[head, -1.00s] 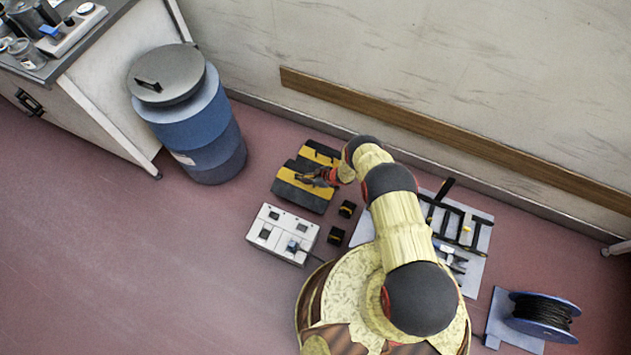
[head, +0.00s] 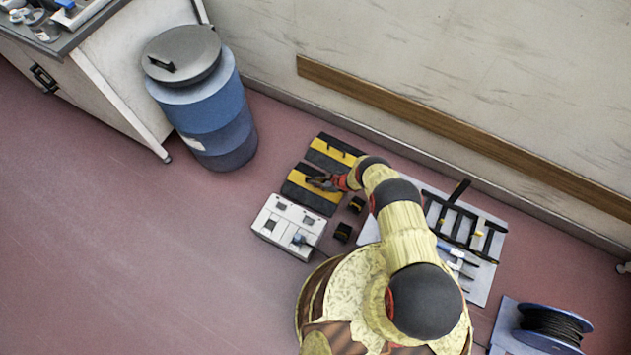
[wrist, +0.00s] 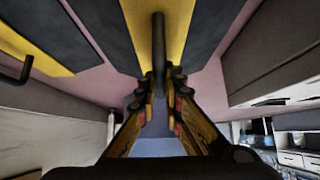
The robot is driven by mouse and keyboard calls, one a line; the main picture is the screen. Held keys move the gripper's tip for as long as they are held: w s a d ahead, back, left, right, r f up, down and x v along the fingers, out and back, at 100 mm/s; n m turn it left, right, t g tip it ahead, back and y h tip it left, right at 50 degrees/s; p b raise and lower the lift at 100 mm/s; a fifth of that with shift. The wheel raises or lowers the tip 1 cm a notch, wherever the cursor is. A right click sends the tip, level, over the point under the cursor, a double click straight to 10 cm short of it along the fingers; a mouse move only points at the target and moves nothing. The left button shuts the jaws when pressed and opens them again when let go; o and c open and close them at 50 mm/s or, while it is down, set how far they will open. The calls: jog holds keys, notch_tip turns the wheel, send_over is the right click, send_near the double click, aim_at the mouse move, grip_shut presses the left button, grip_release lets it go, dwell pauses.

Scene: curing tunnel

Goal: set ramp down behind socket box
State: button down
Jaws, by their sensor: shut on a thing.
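My gripper (head: 322,183) is shut on the dark handle (wrist: 158,45) of a black ramp with a yellow stripe (head: 299,192). In the wrist view the same ramp (wrist: 205,25) fills the top middle, with the handle between my fingertips (wrist: 163,85). In the head view the ramp lies just beyond the white socket box (head: 280,216), on its wall side, close to it. I cannot tell whether the ramp touches the floor. A second black and yellow ramp (head: 325,158) lies farther back by the wall; its handle (wrist: 18,72) shows at left in the wrist view.
Two small black blocks (head: 343,232) sit right of the socket box. A grey board (head: 480,290) with black frame parts and tools lies right of my arm. A cable reel (head: 552,328) is at lower right. A blue drum (head: 213,120) and a cabinet (head: 110,75) stand left. The left floor is clear.

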jog(key=shift+w+f+b, duration=0.1)
jog(key=shift+f+b, duration=0.35)
jog(key=shift+f, duration=0.7)
jog(key=shift+f, duration=0.1)
jog(key=c, duration=1.9)
grip_release()
